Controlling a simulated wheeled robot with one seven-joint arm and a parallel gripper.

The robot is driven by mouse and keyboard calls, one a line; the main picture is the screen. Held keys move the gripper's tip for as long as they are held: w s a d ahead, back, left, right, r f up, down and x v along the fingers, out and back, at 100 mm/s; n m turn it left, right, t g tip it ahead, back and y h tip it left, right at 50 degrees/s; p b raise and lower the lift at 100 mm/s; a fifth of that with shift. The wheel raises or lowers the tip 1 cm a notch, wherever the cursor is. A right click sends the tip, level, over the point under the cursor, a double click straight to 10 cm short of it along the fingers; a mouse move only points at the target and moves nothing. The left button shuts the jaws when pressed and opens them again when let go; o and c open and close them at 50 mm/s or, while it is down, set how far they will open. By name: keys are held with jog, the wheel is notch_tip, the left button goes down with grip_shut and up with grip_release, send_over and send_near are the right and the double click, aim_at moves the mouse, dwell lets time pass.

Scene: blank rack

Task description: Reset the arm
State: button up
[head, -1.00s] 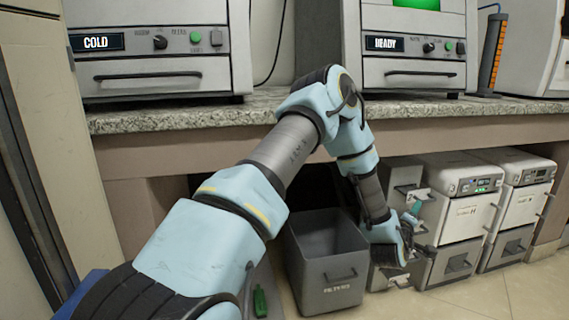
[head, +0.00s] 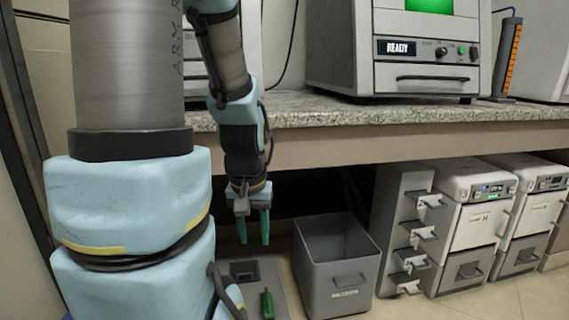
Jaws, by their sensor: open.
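My arm rises at the left of the head view and bends down in front of the counter. My gripper (head: 254,232) hangs at its end, pointing down, with two teal fingers apart and nothing between them. It is left of the grey open bin (head: 350,278) and above a grey plate (head: 283,292) with a green piece (head: 267,303) on it. The arm hides most of the left machine on the counter.
The granite counter (head: 345,112) carries a machine reading READY (head: 425,75). Below it, a grey rack with several handled slots (head: 395,220) and two white units (head: 470,220) stand right of the bin. Tiled floor at the lower right is clear.

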notch_tip(320, 180, up, 38)
jog(key=p, duration=3.8)
jog(key=shift+s+a, duration=0.2)
jog(key=shift+s, duration=0.1)
